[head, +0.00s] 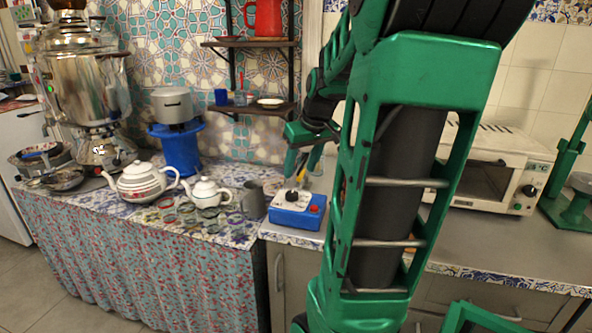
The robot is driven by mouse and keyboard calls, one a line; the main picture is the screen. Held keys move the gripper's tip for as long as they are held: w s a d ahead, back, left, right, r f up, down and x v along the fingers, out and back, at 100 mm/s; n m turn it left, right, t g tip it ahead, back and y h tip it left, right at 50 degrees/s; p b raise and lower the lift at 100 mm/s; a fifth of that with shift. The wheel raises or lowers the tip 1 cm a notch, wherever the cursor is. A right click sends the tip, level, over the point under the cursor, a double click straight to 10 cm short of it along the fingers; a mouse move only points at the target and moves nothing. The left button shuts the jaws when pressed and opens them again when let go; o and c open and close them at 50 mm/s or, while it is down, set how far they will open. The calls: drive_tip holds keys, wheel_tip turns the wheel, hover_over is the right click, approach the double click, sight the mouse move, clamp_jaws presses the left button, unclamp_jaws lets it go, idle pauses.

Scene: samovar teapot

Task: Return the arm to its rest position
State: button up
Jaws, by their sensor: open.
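My green arm crosses the front of the view, and its near links hide part of the counter and wall. My gripper (301,170) is at the far end of the arm, pointing down. Its two fingers are apart and nothing shows between them. In the picture it sits just over a blue box (290,217) with a white top, a dark knob and a red button. I cannot tell whether the fingertips touch the knob.
A large white teapot (138,182), a smaller one (206,192) and a grey mug (254,201) stand left of the box. A samovar (85,90) and a pot on a blue stand (178,150) are behind. Shelves (254,43) hang above; a toaster oven (487,165) stands right.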

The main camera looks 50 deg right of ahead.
idle(0.4)
drive_tip(key=s+a+f+m+g+y, duration=0.1)
drive_tip(key=s+a+f, duration=0.3)
drive_tip(key=s+a, duration=0.4)
drive_tip(key=s+a+f+m+g, duration=0.1)
drive_tip(key=s+a+f+g, duration=0.2)
drive_tip(key=s+a, duration=0.4)
drive_tip(key=a, duration=0.5)
drive_tip(key=shift+s+f+y, duration=0.4)
drive_tip(key=shift+a, duration=0.1)
